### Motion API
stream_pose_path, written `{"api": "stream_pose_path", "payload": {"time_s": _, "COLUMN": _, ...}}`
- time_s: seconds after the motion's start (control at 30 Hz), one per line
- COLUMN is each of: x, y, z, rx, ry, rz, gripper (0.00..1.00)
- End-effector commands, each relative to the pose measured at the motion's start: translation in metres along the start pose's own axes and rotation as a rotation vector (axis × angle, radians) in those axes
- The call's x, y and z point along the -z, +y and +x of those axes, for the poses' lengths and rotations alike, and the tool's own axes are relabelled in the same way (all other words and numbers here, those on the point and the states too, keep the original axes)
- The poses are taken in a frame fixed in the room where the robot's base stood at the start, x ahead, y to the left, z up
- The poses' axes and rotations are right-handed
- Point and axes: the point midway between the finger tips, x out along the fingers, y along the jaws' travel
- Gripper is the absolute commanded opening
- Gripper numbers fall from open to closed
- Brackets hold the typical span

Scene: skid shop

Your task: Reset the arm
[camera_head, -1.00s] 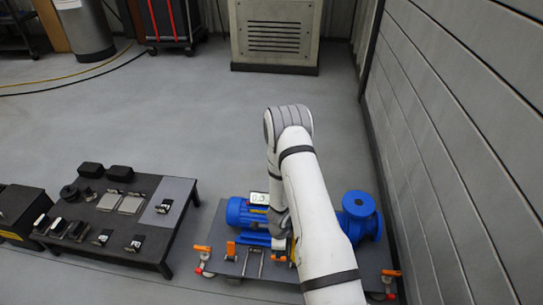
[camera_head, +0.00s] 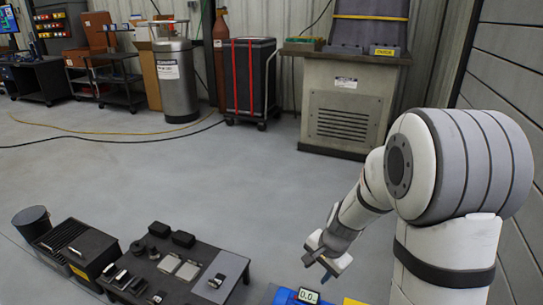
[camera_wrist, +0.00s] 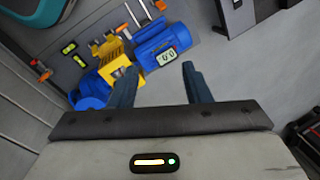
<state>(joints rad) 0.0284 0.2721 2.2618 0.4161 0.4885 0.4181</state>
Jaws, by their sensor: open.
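My arm is raised and bent at the right of the head view, with my gripper (camera_head: 326,262) hanging toward the floor. It is above and beyond the blue motor (camera_head: 285,297), whose top just shows at the bottom edge. In the wrist view, the two dark fingers of my gripper (camera_wrist: 158,78) stand apart with nothing between them. The blue motor (camera_wrist: 157,40) lies past the fingertips, with a small display (camera_wrist: 167,57) reading about 0.0. A yellow part (camera_wrist: 120,78) sits beside it, partly hidden by the left finger.
A low black table (camera_head: 205,262) with small dark and metal parts stands left of my gripper. Black boxes (camera_head: 85,250) stand farther left. A grey cabinet (camera_head: 345,105), a cart (camera_head: 250,80) and a steel cylinder (camera_head: 175,75) line the back. A panelled wall is close at right. The middle floor is clear.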

Motion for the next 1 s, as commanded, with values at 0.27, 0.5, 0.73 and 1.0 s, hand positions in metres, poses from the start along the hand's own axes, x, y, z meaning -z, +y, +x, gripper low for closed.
{"api": "stream_pose_path", "payload": {"time_s": 0.27, "x": -0.048, "y": 0.013, "z": -0.157, "rx": -0.019, "ry": 0.049, "rz": -0.378, "gripper": 0.44}}
{"api": "stream_pose_path", "payload": {"time_s": 0.5, "x": -0.087, "y": 0.046, "z": -0.253, "rx": -0.087, "ry": 0.101, "rz": -0.662, "gripper": 0.44}}
{"api": "stream_pose_path", "payload": {"time_s": 0.73, "x": -0.106, "y": 0.071, "z": -0.293, "rx": -0.143, "ry": 0.131, "rz": -0.805, "gripper": 0.44}}
{"api": "stream_pose_path", "payload": {"time_s": 1.0, "x": -0.108, "y": 0.075, "z": -0.296, "rx": -0.154, "ry": 0.134, "rz": -0.825, "gripper": 0.44}}
